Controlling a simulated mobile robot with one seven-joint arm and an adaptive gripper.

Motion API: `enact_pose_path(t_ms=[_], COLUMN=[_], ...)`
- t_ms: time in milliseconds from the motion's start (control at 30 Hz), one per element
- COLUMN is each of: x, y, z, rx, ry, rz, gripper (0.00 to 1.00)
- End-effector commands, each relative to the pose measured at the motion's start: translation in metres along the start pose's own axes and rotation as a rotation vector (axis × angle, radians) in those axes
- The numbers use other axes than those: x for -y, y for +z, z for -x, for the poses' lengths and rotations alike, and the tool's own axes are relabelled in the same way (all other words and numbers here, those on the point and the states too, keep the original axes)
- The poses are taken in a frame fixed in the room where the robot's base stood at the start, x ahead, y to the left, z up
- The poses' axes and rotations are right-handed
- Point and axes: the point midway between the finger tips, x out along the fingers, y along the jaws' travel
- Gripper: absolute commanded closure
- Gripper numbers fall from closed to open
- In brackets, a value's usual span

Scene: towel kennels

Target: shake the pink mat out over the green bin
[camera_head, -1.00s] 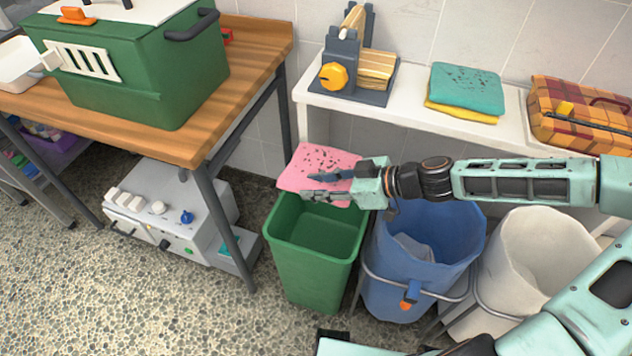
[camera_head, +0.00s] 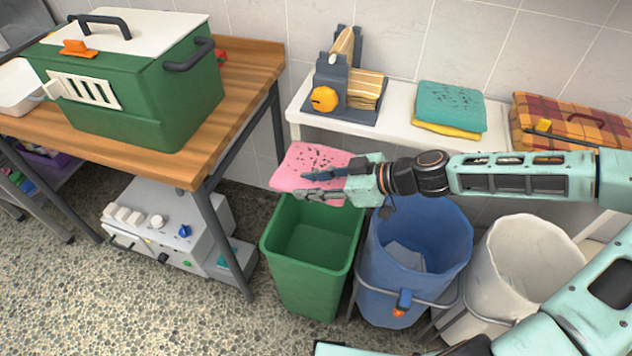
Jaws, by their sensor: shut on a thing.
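The pink mat (camera_head: 308,160) is held flat, with dark specks scattered over its top. My gripper (camera_head: 322,184) is shut on the mat's right side, and my arm reaches in from the right. The mat is above the back part of the green bin (camera_head: 312,278). The bin is open at the top and stands on the speckled floor. The part of its inside that shows looks empty. The mat and gripper hide part of the bin's back rim.
A blue bin (camera_head: 418,262) and a white bin (camera_head: 524,262) stand right of the green one. Behind, a white shelf (camera_head: 400,130) bears a teal mat (camera_head: 450,104) with specks on a yellow one. A wooden table (camera_head: 190,160) with a green kennel (camera_head: 150,100) stands left.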

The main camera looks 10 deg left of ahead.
Motion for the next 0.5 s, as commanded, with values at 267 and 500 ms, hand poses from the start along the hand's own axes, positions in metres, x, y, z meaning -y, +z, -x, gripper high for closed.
enact_pose_path(t_ms=[267, 500], x=[0.0, 0.0], y=[0.04, 0.063], z=[-0.022, -0.035], rx=[-0.001, 0.0], ry=[-0.001, 0.0], rz=[-0.001, 0.0], gripper=[0.96, 0.96])
